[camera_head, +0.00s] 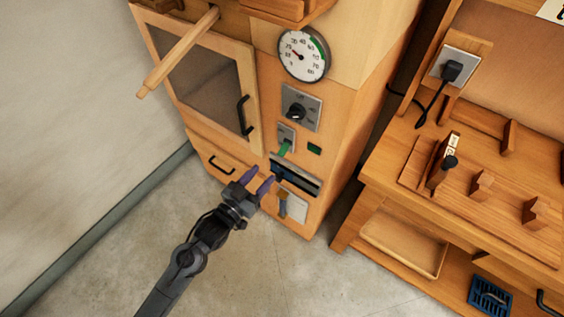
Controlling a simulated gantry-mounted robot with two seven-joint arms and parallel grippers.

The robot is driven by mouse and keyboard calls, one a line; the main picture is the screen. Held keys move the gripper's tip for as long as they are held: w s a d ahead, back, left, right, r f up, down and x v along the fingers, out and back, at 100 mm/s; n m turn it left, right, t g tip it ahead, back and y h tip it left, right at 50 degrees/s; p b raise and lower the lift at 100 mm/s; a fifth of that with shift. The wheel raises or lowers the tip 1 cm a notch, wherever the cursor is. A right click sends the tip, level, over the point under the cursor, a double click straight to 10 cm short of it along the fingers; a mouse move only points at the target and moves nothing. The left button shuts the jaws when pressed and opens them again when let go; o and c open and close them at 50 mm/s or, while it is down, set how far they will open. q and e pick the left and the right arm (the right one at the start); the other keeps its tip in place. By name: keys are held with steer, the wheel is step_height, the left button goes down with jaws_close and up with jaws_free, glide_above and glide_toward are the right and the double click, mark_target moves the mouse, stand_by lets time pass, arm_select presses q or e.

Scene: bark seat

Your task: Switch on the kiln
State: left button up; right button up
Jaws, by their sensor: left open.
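The kiln (338,130) is a tall wooden cabinet in the middle of the head view. Its front has a framed door with a dark window (205,75), a round dial gauge (302,54), a black rotary knob (295,111) on a grey plate, and a small grey plate with a green lever (284,147). A dark green rectangle (314,149) sits right of the lever. My left gripper (257,180), with purple fingertips, is open in front of the lower panel, below the green lever and apart from it in the picture. My right gripper is not in view.
A wooden bar (175,55) juts out at the upper left. The door handle (244,114) and a dark slot (296,176) are near my gripper. At right stands a wooden workbench (400,180) with a black plug (452,70). The floor (290,265) in front is clear.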

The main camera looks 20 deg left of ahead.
mark_target(282, 152)
arm_select(q)
steer(key=b+x, duration=0.3)
steer(key=x, duration=0.8)
steer(key=shift+b, duration=0.4)
steer(key=shift+s+f, duration=0.1)
